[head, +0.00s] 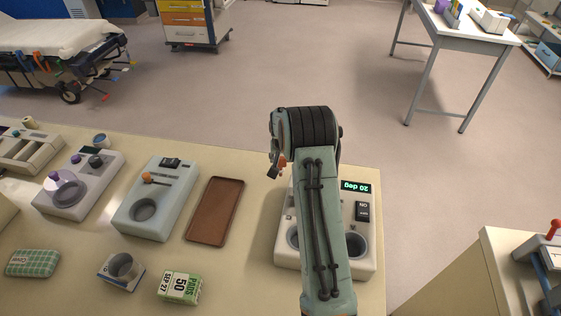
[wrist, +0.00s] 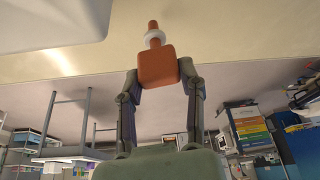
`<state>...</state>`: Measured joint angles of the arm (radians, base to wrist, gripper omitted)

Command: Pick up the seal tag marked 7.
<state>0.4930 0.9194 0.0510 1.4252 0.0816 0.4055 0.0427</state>
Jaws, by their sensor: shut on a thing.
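My gripper (wrist: 158,74) is shut on an orange-red seal tag (wrist: 157,56), seen in the wrist view between its two fingers. The tag has a square body, a pale ring above it and a narrow tip. No number shows on the side facing the wrist camera, so I cannot tell its marking. In the head view my arm hides most of the gripper; a small orange part of the tag (head: 282,160) shows at the arm's left, above the cream counter (head: 235,165).
A grey-white device with a green "20 deg" display (head: 356,188) stands under my arm. A brown tray (head: 216,212) lies left of it, then a pale blue device (head: 152,200).

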